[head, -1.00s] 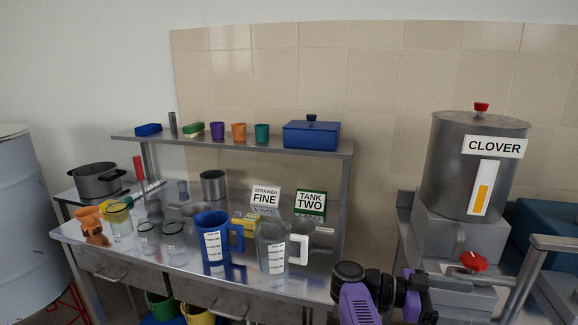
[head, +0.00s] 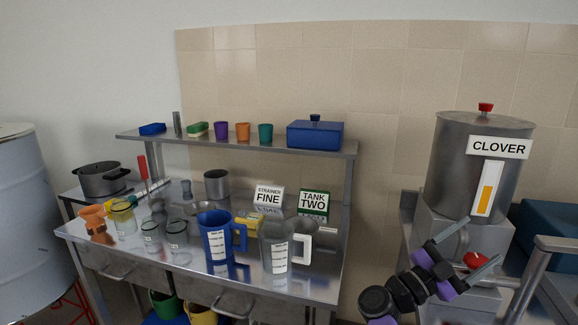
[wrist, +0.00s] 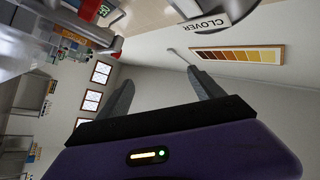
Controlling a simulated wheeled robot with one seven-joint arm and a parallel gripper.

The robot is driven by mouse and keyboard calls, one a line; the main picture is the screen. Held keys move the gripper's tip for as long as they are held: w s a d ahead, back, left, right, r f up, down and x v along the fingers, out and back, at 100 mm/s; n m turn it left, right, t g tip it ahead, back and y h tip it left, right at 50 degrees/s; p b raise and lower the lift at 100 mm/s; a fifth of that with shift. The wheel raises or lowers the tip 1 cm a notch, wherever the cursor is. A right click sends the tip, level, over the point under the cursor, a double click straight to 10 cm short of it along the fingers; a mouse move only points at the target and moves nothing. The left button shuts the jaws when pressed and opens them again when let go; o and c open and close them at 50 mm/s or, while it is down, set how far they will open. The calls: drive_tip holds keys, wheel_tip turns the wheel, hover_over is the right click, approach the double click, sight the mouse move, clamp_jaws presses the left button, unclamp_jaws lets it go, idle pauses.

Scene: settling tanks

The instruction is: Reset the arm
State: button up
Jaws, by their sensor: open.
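My gripper (head: 484,241) is in the lower right of the head view, in front of the steel tank labelled CLOVER (head: 450,165). Its two grey fingers are spread apart and point up and to the right, with nothing between them. They overlap the red tap handle (head: 477,260) area in the picture; I cannot tell the gap in depth. In the wrist view my gripper (wrist: 160,75) is also open and empty. That view is tilted and shows the CLOVER label (wrist: 208,24) beyond the fingers.
A steel bench (head: 180,262) on the left holds a blue jug (head: 215,238), a clear jug (head: 274,247), several cups and signs. Its shelf (head: 250,146) carries cups and a blue box (head: 315,134). A metal rail (head: 530,275) stands at the right edge.

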drive_tip(key=s+a+f+n+t+y, duration=0.6)
drive_tip(key=s+a+n+t+y, duration=0.15)
drive_tip(key=s+n+y, duration=0.3)
drive_tip(key=s+a+f+n+t+y, duration=0.65)
drive_tip(key=s+n+t+y, duration=0.3)
drive_tip(key=s, duration=0.25)
drive_tip(key=s+a+f+n+g+y, duration=0.1)
drive_tip(key=s+g, duration=0.3)
drive_tip(key=s, duration=0.9)
drive_tip(key=s+a+f+n+g+y, duration=0.1)
drive_tip(key=s+a+g, duration=0.3)
drive_tip(key=s, duration=0.9)
drive_tip(key=shift+s+f+n+y, duration=0.15)
drive_tip(key=shift+f+n+y, duration=0.25)
drive_tip(key=shift+f, duration=0.3)
drive_tip(key=shift+a, duration=0.1)
